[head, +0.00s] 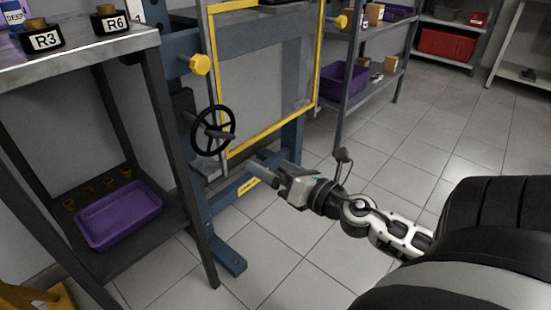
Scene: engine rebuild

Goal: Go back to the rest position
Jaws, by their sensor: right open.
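My right arm comes in from the right side of the head view. Its gripper (263,170) is open, with nothing seen between the fingers. It is in the air in front of the blue press frame (222,196), right of and below the black handwheel (213,131). I cannot tell whether the fingertips touch the frame. My left gripper is not in view.
Shelves with a purple bin (343,80) and red crate (446,43) stand behind. Tiled floor (400,140) is clear.

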